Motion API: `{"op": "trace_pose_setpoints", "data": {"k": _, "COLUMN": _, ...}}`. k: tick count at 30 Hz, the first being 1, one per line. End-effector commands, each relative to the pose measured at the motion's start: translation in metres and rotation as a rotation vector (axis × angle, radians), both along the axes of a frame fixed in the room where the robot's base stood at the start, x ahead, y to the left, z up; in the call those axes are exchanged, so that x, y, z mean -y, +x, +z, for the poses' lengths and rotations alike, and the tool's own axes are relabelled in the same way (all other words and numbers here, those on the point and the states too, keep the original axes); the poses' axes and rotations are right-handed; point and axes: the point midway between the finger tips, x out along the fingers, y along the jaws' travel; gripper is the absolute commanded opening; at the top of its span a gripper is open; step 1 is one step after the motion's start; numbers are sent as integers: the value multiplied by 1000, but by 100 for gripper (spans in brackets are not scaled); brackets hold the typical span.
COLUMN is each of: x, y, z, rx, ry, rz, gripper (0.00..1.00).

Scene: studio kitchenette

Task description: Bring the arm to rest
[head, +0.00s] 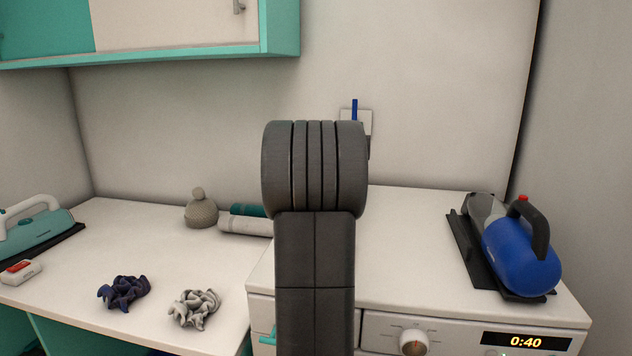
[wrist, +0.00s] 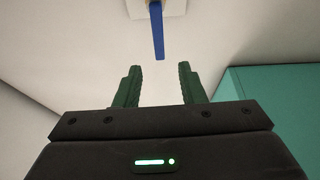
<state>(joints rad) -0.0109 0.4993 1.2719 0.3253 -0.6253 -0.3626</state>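My arm (head: 315,230) stands upright in the middle of the head view, with its rounded dark joint at the top. That joint hides my gripper there. In the wrist view my gripper (wrist: 160,70) shows two green fingers standing apart, with nothing between them. A blue strip (wrist: 158,35) on a pale wall plate (wrist: 150,8) lies beyond the fingertips, apart from them. In the head view the blue strip (head: 354,109) shows on the wall plate (head: 362,122) just above my arm's joint.
A blue iron (head: 520,258) rests on a dark stand at right, on the white appliance (head: 400,285). A teal iron (head: 35,230), scrunchies (head: 195,307), a knit hat (head: 201,212) and rolled cloths (head: 245,224) lie on the left counter. A teal cabinet (head: 280,25) hangs above.

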Motion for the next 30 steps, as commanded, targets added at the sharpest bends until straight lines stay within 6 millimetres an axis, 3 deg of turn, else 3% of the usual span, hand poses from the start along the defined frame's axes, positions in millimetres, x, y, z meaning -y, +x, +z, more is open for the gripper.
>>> {"op": "trace_pose_setpoints", "data": {"k": 15, "x": 16, "y": 79, "z": 35, "rx": 1, "ry": -1, "rz": -1, "gripper": 36}}
{"op": "trace_pose_setpoints", "data": {"k": 22, "x": 23, "y": 74, "z": 34, "rx": 33, "ry": 162, "rz": -1, "gripper": 36}}
{"op": "trace_pose_setpoints", "data": {"k": 30, "x": 26, "y": 74, "z": 31, "rx": 42, "ry": 209, "rz": 0, "gripper": 36}}
